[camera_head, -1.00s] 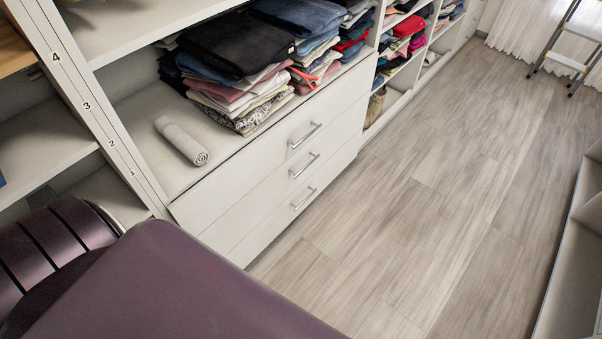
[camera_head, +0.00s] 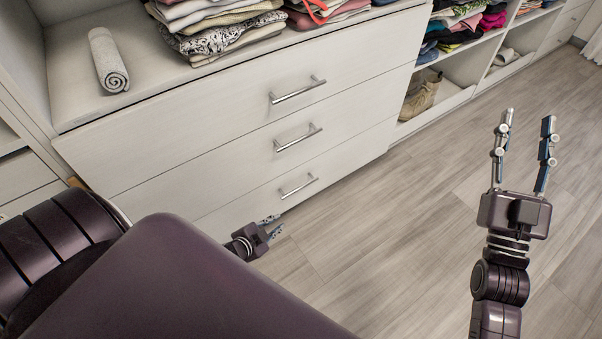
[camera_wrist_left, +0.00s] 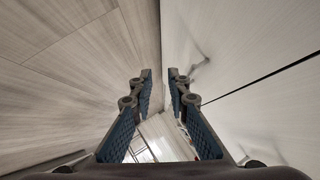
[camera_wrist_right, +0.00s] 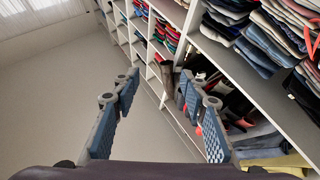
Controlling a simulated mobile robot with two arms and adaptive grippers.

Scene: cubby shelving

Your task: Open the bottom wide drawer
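The bottom wide drawer (camera_head: 255,200) is the lowest of three white drawers and is closed. Its bar handle (camera_head: 298,186) is silver. My left gripper (camera_head: 273,226) is open and empty, low beside the drawer front, a little left of and below that handle. In the left wrist view its fingers (camera_wrist_left: 160,78) stand apart, with a drawer front at right, a blurred handle (camera_wrist_left: 200,62) just past the right finger, and the floor at left. My right gripper (camera_head: 527,117) is open and empty above the floor at the right, away from the drawers.
The middle drawer handle (camera_head: 298,138) and top drawer handle (camera_head: 298,90) are above. A rolled grey towel (camera_head: 107,60) and folded clothes (camera_head: 225,30) lie on the shelf over the drawers. Boots (camera_head: 421,97) stand in a cubby at right. The wooden floor (camera_head: 400,240) is clear.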

